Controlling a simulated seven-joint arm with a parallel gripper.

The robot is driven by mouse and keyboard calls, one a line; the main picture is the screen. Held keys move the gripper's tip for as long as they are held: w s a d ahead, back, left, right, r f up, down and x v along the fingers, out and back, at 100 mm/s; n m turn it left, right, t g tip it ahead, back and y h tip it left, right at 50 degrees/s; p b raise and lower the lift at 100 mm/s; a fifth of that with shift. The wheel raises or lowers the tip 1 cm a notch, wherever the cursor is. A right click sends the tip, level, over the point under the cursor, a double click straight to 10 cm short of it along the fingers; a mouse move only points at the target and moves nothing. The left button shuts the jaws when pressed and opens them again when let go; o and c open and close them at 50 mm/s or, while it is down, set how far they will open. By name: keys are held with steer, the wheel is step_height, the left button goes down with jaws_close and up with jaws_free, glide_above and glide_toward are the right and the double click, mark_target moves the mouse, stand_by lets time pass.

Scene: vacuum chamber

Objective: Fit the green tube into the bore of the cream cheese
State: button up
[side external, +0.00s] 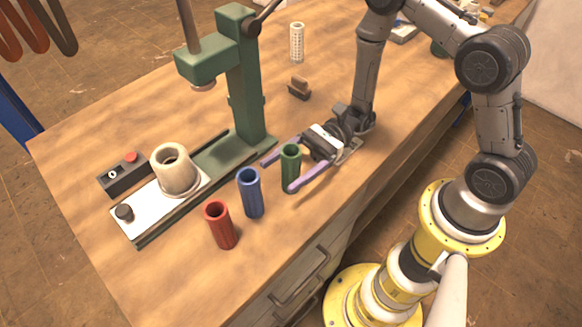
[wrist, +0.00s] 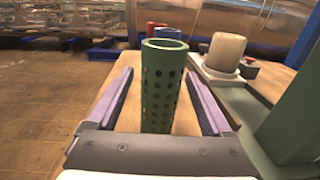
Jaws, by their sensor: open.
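The green tube (side external: 290,170) stands upright on the wooden table. My gripper (side external: 278,175) is open, low over the table, with its purple fingers on either side of the tube. In the wrist view the perforated green tube (wrist: 162,88) stands between the two open fingers (wrist: 160,92), with a gap on each side. The cream cheese (side external: 175,170) is a cream cylinder with an open bore on top, standing on the white plate of the green press, left of the tube. It also shows in the wrist view (wrist: 225,52), where its bore is hidden.
A blue tube (side external: 249,193) and a red tube (side external: 219,226) stand upright left of the green one. The green press (side external: 246,90) rises behind. A control box (side external: 124,174), brown brush-like block (side external: 299,88) and white perforated cylinder (side external: 297,42) are also on the table.

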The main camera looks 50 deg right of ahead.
steer(key=shift+a, duration=0.95)
jaws_close()
